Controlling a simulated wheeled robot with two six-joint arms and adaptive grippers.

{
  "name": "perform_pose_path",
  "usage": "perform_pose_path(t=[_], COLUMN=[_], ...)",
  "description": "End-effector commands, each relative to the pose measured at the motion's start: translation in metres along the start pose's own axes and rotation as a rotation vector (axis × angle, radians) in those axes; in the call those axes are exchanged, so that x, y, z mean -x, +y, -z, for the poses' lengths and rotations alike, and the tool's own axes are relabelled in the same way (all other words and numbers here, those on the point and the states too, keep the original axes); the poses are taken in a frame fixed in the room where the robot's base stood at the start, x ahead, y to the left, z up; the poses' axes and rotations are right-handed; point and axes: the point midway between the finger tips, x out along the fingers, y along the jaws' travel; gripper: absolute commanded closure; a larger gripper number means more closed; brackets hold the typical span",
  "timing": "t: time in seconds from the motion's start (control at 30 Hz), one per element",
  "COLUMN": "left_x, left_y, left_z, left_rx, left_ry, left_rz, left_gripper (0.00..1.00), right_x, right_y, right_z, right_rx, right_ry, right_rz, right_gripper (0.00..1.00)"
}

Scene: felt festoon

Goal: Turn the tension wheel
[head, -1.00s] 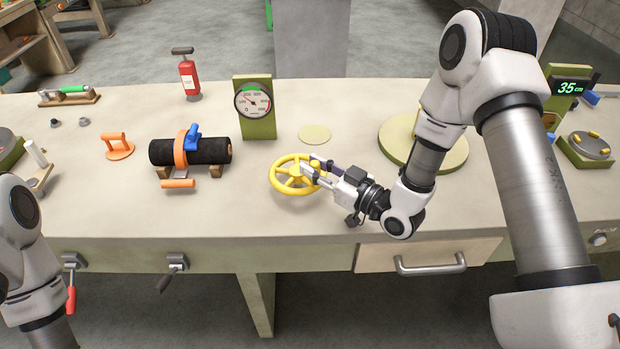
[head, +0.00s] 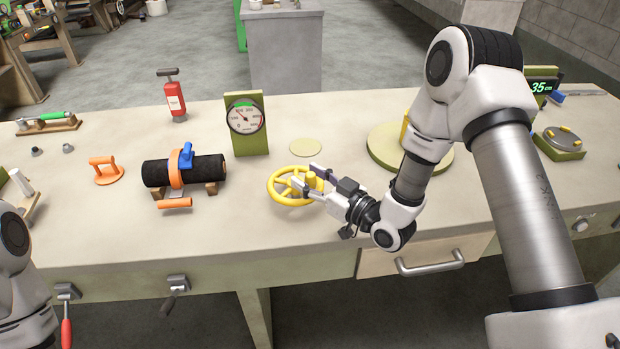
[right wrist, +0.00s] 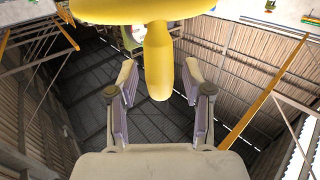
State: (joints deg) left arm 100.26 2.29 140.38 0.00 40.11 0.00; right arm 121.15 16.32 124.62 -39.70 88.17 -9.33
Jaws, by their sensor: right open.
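The yellow tension wheel (head: 273,188) lies flat on the bench, in front of the round dial gauge (head: 246,117) on its green post. My right gripper (head: 307,174) is at the wheel's right side, with its jaws open. The wheel's upright yellow handle (head: 312,181) stands between the fingers. In the right wrist view the handle (right wrist: 158,62) hangs between the two open fingers (right wrist: 160,95), with a gap visible on both sides. The gauge needle points to the upper left; its exact reading is too small to tell. My left gripper is out of view.
A black roll with an orange band (head: 206,168) lies on a stand left of the wheel. A pale round turntable (head: 384,160) is at the right. A flat disc (head: 306,147) lies behind the wheel.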

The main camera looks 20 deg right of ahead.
Motion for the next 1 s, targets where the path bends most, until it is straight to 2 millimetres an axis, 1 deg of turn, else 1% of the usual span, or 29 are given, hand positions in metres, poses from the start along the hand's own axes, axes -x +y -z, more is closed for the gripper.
perform_pose_path(t=[0.23,0.33,0.37,0.47,0.6,0.7,0.83,1.0], left_x=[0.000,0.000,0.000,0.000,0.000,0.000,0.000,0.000], left_y=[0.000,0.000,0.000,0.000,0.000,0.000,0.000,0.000], left_z=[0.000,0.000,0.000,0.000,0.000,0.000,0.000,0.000], left_rx=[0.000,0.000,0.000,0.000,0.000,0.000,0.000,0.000], left_ry=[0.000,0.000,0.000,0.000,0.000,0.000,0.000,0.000], left_rz=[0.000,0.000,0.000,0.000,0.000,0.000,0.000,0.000], left_gripper=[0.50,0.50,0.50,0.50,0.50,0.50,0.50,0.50], right_x=[0.002,0.011,0.016,0.038,0.074,0.095,0.111,0.119], right_y=[0.000,0.001,0.001,0.002,0.003,0.001,0.002,0.000], right_z=[-0.001,-0.001,-0.001,-0.001,0.000,0.000,0.000,0.000], right_rx=[-0.001,-0.004,-0.004,-0.008,-0.009,-0.008,-0.005,-0.001], right_ry=[-0.002,-0.003,-0.003,-0.002,0.000,0.002,-0.001,0.000], right_rz=[-0.001,-0.004,-0.004,-0.007,-0.009,-0.006,-0.006,0.000], right_gripper=[0.50,0.50,0.50,0.50,0.50,0.50,0.50,0.50])
